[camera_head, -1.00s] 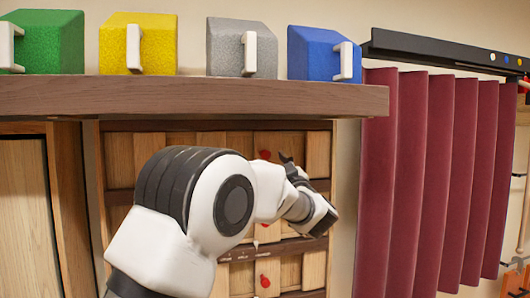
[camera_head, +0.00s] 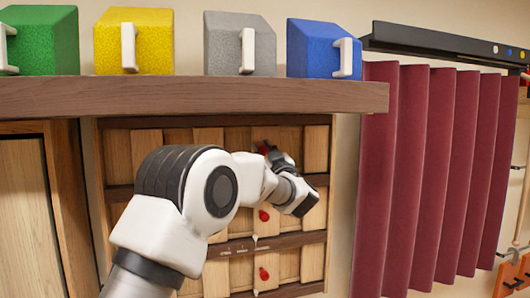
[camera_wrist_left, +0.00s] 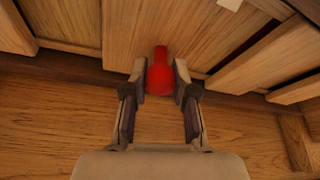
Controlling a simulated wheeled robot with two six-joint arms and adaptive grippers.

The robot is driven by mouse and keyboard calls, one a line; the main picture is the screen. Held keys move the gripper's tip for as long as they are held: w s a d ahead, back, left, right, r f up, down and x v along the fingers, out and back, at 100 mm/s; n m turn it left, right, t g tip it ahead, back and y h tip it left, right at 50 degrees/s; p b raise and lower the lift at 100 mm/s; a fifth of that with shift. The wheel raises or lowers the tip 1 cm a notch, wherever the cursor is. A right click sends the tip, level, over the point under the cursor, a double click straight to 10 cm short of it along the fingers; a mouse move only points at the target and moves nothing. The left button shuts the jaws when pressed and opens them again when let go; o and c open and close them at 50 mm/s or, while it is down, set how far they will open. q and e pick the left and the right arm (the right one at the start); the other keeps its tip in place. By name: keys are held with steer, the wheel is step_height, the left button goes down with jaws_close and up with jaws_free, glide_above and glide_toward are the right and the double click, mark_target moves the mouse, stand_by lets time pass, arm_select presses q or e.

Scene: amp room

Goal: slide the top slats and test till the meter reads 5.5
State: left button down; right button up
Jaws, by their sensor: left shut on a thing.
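A wooden panel (camera_head: 148,221) under the shelf has rows of upright slats between dark rails. A top-row slat (camera_head: 316,150) shows at the right end. My left gripper (camera_head: 268,152) is at the top row in the head view, shut on a red knob that shows clearly between its fingers in the left wrist view (camera_wrist_left: 160,74). That knob stands on a wooden slat (camera_wrist_left: 180,35). A middle-row red knob (camera_head: 263,215) and a bottom-row red knob (camera_head: 264,274) are free. My left arm hides part of the panel. No meter reading is visible. My right gripper is out of view.
Above is a wooden shelf (camera_head: 200,98) with green (camera_head: 50,42), yellow (camera_head: 158,45), grey (camera_head: 218,42) and blue (camera_head: 312,45) handled blocks. A dark red curtain (camera_head: 420,170) hangs at right from a black rail (camera_head: 440,42).

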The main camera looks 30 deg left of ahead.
arm_select(q)
steer(key=shift+s+a+f+b, duration=0.25)
steer(key=shift+s+a+b, duration=0.15)
steer(key=shift+s+b, duration=0.1)
steer(key=shift+s+a+r, duration=0.3)
steer(key=shift+s+a, duration=0.25)
steer(key=shift+s, duration=0.05)
steer(key=c, duration=0.9)
jaws_free()
steer(key=v, duration=1.2)
steer(key=shift+w+f, duration=0.2)
steer(key=shift+w, duration=0.1)
steer(key=shift+d, duration=0.1)
